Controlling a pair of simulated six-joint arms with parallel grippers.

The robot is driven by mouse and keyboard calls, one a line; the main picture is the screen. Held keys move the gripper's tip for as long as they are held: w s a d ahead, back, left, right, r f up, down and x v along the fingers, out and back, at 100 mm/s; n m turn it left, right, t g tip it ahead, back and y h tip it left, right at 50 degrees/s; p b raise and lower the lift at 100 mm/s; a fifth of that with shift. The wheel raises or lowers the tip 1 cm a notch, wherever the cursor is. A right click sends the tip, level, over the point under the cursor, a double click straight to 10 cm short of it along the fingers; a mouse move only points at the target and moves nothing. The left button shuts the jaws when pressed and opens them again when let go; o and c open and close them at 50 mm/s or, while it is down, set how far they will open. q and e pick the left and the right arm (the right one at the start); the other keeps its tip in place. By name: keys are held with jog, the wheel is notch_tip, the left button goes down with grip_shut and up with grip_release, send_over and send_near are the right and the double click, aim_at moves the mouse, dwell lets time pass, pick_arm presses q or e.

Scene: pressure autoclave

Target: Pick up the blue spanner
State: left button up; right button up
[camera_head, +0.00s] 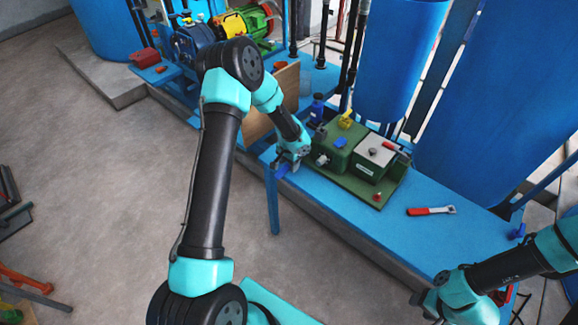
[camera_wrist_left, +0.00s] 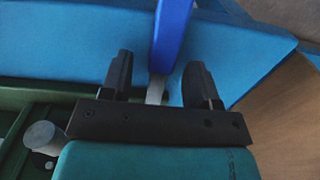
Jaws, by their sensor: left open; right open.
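The blue spanner (camera_wrist_left: 172,30) shows in the left wrist view as a blue handle with a short silver part at its lower end. It lies over the blue bench top. My left gripper (camera_wrist_left: 159,68) is open, with one black finger on each side of the spanner near where handle and silver part meet; neither finger visibly touches it. In the head view my left gripper (camera_head: 288,167) is at the bench's left end, and a bit of blue handle (camera_head: 282,171) shows beside it. My right gripper (camera_head: 428,305), at the bottom right, is away from the bench top; its fingers are hardly distinguishable.
A red-handled spanner (camera_head: 432,211) lies on the blue bench (camera_head: 450,235). A green box unit (camera_head: 340,155) with a pale-topped box (camera_head: 374,158) stands close right of my left gripper. A brown board (camera_head: 284,95) stands behind my left arm. Large blue tanks (camera_head: 510,90) stand behind.

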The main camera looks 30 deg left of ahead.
pick_arm(q)
jog(key=shift+f, duration=0.1)
jog(key=shift+c, duration=0.2)
grip_shut()
dwell(0.5)
